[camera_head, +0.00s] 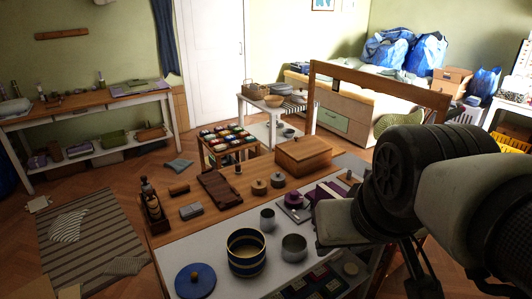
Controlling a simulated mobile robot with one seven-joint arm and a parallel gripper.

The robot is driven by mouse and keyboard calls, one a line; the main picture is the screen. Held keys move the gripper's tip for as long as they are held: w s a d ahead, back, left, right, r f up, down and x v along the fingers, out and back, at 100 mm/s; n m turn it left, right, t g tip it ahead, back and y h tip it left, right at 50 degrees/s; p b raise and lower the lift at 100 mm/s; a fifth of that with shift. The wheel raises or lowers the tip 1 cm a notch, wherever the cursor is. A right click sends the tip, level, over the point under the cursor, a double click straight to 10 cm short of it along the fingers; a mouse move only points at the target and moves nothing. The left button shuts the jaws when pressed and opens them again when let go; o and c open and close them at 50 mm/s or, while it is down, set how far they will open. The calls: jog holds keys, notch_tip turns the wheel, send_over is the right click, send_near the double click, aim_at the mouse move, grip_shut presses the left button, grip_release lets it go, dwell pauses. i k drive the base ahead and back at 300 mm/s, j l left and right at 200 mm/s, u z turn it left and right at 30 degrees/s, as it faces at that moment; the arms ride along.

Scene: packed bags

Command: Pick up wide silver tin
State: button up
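Two plain silver-grey tins stand on the white front part of the table. The wider silver tin (294,247) is right of a dark blue tin with yellow bands. A smaller, narrower grey tin (267,220) stands behind and to its left. Both tins look upright. My arm reaches in from the right edge, and its pale end part hangs right of the wider tin, apart from it in the picture. My fingertips cannot be made out, so I cannot see whether the gripper is open or shut. The wider tin is not covered by my arm.
The banded blue tin (247,252) and a blue round lid (195,281) with a knob are close by on the left. A purple item (325,193), round lidded pots (259,187) and a wooden box (303,155) stand behind. A wooden frame (380,84) rises behind my arm.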

aim_at(294, 245)
jog(key=i+l+u, duration=0.2)
jog(key=u, duration=0.25)
jog(key=i+l+u, duration=0.1)
jog(key=l+u, duration=0.4)
jog(key=j, duration=0.1)
